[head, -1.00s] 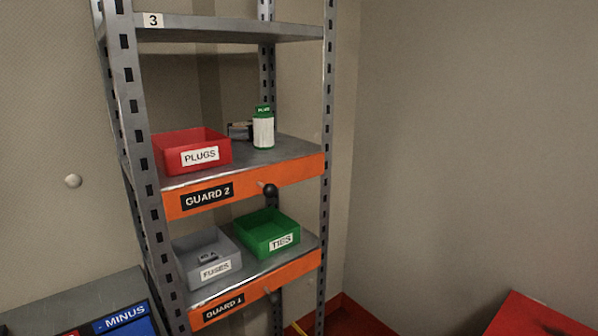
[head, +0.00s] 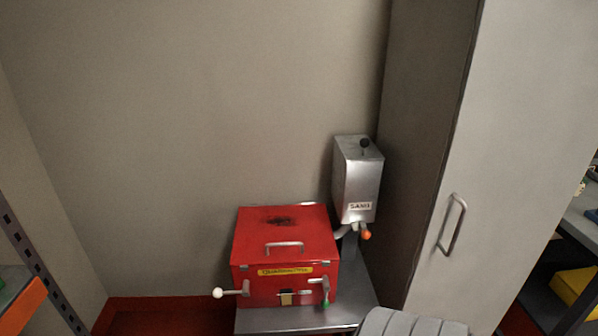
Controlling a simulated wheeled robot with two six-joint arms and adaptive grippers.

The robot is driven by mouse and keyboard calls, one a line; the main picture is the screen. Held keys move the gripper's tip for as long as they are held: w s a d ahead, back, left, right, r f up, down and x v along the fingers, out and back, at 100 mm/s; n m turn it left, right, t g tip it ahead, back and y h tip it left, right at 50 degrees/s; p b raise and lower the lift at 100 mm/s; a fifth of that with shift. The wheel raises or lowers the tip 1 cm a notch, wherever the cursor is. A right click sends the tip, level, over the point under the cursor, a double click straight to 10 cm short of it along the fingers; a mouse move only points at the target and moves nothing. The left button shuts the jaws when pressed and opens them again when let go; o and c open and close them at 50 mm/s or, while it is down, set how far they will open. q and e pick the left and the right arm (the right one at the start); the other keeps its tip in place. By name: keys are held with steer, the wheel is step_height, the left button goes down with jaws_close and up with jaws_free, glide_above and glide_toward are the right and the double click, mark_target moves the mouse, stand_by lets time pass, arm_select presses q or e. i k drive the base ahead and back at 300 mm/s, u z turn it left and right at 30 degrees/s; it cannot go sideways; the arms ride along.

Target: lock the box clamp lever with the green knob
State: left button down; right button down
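A red metal box (head: 285,245) with a lid handle and a yellow label stands on a grey metal stand (head: 300,319). The green knob (head: 326,301) shows low on the right of the box's front, on a small lever that appears to hang down. A lever with a white knob (head: 218,293) sticks out at the box's lower left. Small metal clamp parts sit on the front between them; whether they are latched is too small to tell. Neither of my grippers is in view.
A metal dispenser marked SAND (head: 358,185) with an orange knob stands behind the box at right. A tall grey cabinet (head: 500,130) with a bar handle is on the right. Shelving edges show at far left and far right.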

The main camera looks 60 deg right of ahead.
mark_target(325, 304)
steer(key=u, duration=1.2)
steer(key=k, duration=0.95)
steer(key=z, duration=1.2)
